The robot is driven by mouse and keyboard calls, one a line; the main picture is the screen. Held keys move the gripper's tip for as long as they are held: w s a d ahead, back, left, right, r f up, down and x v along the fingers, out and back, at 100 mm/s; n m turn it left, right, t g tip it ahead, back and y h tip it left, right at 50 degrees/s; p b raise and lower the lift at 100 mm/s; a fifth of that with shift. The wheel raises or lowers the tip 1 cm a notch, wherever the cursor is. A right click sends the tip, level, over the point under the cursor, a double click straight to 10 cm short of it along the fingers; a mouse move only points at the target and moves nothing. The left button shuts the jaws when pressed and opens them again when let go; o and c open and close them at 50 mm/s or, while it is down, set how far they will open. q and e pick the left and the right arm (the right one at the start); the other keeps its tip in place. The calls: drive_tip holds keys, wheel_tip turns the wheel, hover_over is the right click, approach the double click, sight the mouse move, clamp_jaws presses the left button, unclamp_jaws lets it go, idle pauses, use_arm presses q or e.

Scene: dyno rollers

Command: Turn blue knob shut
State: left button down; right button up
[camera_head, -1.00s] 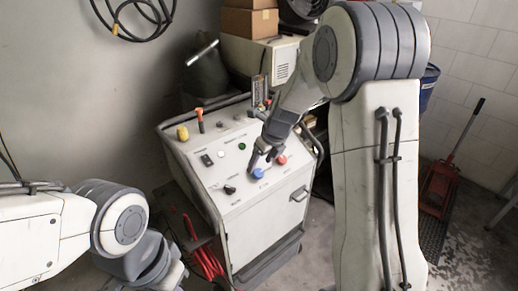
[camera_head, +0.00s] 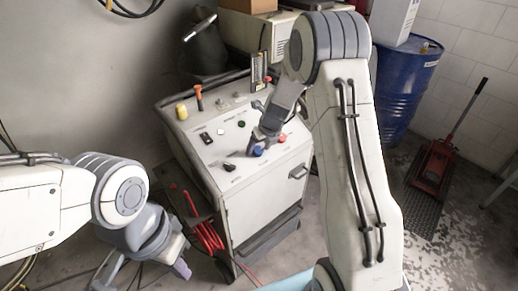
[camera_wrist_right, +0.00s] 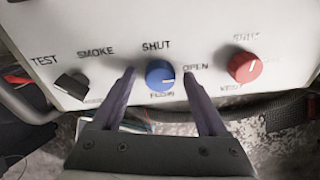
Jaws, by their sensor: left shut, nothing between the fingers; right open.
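The blue knob (camera_wrist_right: 160,77) is on a white panel in the right wrist view, with SHUT printed above it and OPEN to its right. In the head view the blue knob (camera_head: 257,152) is low on the sloped console top, partly covered by my right gripper (camera_head: 262,143). My left gripper (camera_head: 182,269) is shut and empty, low at the left, away from the console.
A red knob (camera_wrist_right: 245,67) sits right of the blue one, and a black switch (camera_wrist_right: 72,86) to its left. The white console (camera_head: 262,205) has red cables (camera_head: 206,236) at its left side. A blue drum (camera_head: 408,82) and a red jack (camera_head: 433,165) stand at the right.

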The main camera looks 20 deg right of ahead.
clamp_jaws()
